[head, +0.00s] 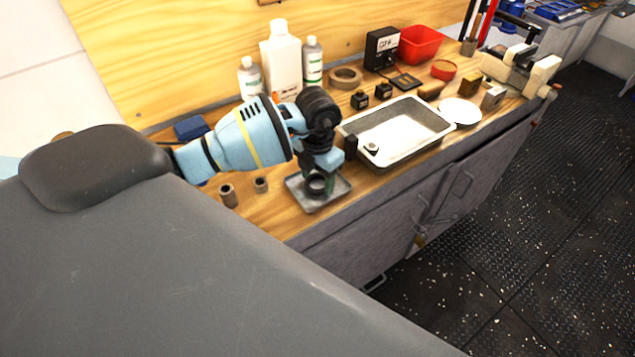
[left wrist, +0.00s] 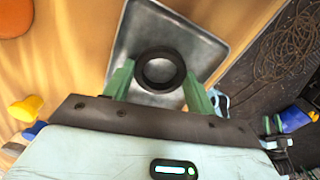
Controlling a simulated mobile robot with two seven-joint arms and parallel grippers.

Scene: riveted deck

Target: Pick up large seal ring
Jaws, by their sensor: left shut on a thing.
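The large seal ring (left wrist: 160,90) is a thick black ring. In the left wrist view it sits between the two green fingers of my left gripper (left wrist: 158,88), which is shut on it. In the head view the ring (head: 316,184) shows below my left gripper (head: 320,182), over a small grey metal tray (head: 307,205). The tray also shows behind the ring in the left wrist view (left wrist: 205,45). I cannot tell whether the ring touches the tray.
A large white-lined tray (head: 400,155) stands right of the gripper. Two small cylinders (head: 229,196) stand left of the small tray. White bottles (head: 281,60), a tape roll (head: 346,77), a red bin (head: 420,43) and a vise (head: 520,68) stand farther back on the bench.

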